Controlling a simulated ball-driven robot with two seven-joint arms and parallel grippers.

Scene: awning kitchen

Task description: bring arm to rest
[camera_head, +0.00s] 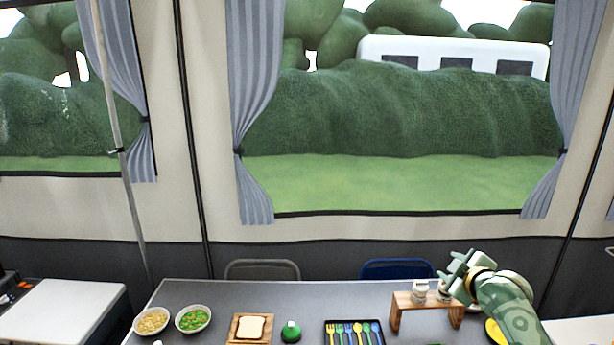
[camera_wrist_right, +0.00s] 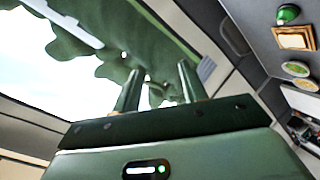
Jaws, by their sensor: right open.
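My right gripper (camera_head: 458,266) is raised at the right of the head view, above the far right part of the table (camera_head: 330,299). It points up and to the left. In the right wrist view its two fingers (camera_wrist_right: 160,86) stand apart with nothing between them. Behind them are the window and greenery. In the head view, the gripper and forearm hide part of the table behind them. My left gripper is not in view.
A small wooden stand (camera_head: 428,299) with a white jar (camera_head: 420,290) is close below the gripper. A cutlery tray (camera_head: 326,341), green-topped container (camera_head: 291,332), bread board (camera_head: 236,338) and two bowls (camera_head: 193,319) (camera_head: 151,321) line the table. Chairs (camera_head: 262,268) (camera_head: 397,267) stand behind.

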